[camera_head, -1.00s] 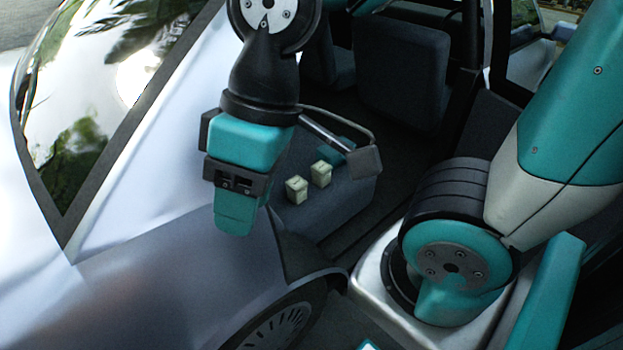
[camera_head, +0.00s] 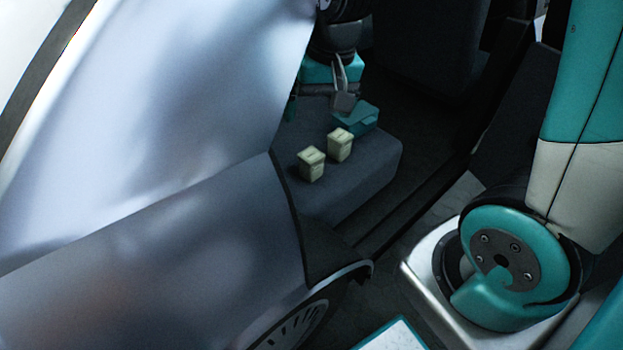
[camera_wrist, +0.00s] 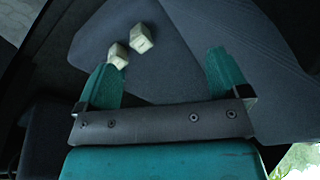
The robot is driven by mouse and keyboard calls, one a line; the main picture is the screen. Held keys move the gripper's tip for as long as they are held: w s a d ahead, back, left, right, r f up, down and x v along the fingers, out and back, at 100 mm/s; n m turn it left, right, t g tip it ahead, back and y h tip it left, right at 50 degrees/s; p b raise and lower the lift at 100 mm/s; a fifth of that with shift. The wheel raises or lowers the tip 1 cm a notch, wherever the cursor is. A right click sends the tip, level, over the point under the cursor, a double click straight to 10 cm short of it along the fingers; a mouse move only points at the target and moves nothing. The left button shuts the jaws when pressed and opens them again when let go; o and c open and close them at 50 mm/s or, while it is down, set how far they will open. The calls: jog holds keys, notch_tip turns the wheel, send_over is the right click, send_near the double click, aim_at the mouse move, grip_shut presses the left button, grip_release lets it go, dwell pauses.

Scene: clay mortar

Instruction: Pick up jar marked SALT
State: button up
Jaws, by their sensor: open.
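Two small cream jars stand side by side on the dark car seat (camera_head: 365,172): a nearer one (camera_head: 311,165) and a farther one (camera_head: 340,146). Both also show in the wrist view, one at upper middle (camera_wrist: 142,39) and one beside the left finger (camera_wrist: 118,56). Their markings are too small to read, so I cannot tell which is SALT. My gripper (camera_wrist: 163,62) is open and empty over the seat, its left finger nearer the jars. In the head view it is beyond the jars, partly hidden behind the car body.
The silver car body (camera_head: 170,150) borders the opening on the left. A seat back (camera_head: 430,45) rises behind. Right of the seat is a dark floor gap.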

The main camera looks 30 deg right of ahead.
jog(key=w+d+f+m+h+b, duration=0.1)
jog(key=w+d+f+m+b, duration=0.3)
jog(key=w+d+f+m, duration=0.5)
jog(key=m+g, duration=0.2)
jog(key=m, duration=0.2)
send_over(311, 154)
jog(key=f, duration=1.4)
jog(key=shift+s+f+b, duration=0.15)
jog(key=shift+s+b, duration=0.15)
jog(key=shift+s, duration=0.05)
jog(key=f, duration=0.3)
jog(key=f+b, duration=0.1)
jog(key=f, duration=0.2)
jog(key=shift+w+f, duration=0.2)
jog(key=shift+f, duration=0.1)
jog(key=shift+r, duration=0.1)
jog(key=c, duration=1.2)
jog(key=shift+o, duration=0.2)
jog(key=shift+r, duration=0.1)
